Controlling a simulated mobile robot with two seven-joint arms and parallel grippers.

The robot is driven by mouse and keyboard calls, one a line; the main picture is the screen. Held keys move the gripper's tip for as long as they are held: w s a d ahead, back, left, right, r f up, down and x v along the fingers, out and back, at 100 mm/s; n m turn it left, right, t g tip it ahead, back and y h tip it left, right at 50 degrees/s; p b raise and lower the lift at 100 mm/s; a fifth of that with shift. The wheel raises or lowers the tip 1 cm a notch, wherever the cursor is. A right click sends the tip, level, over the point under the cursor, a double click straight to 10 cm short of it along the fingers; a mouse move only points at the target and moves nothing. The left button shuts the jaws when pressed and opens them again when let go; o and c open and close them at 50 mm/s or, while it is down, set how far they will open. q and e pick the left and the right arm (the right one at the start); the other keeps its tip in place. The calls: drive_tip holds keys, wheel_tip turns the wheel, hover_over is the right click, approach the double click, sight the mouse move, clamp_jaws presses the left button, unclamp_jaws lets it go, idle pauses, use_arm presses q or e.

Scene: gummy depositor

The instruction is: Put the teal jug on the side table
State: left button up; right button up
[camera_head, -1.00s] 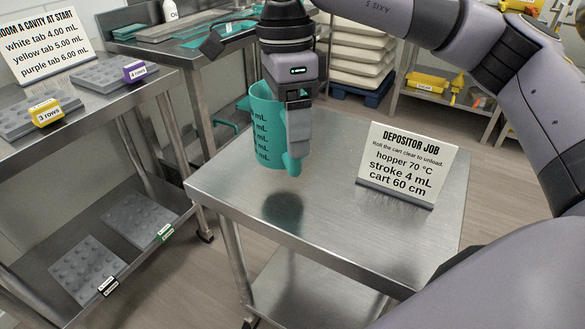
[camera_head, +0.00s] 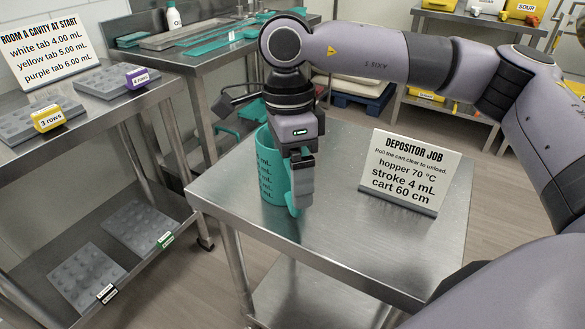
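The teal jug (camera_head: 269,180) is upright, low over the left part of the steel side table (camera_head: 340,235). Its base is at or very near the tabletop; I cannot tell for sure that it touches. Dark measuring marks show on its side. My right gripper (camera_head: 298,200), on the arm coming in from the right, points down and is shut on the jug's handle at its right side. The gripper hides most of the handle and part of the rim. My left gripper is not in view.
A "Depositor job" sign (camera_head: 408,170) stands on the table right of the jug. A steel cart (camera_head: 150,95) at left bears grey moulds and another sign. A back bench (camera_head: 200,55) holds teal trays and a white bottle (camera_head: 173,17). The table's front is clear.

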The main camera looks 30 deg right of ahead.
drive_tip(key=shift+r, duration=0.1)
wheel_tip(320, 180, up, 12)
drive_tip(key=w+p, duration=0.1)
idle(0.4)
drive_tip(key=shift+w, duration=0.1)
idle(0.4)
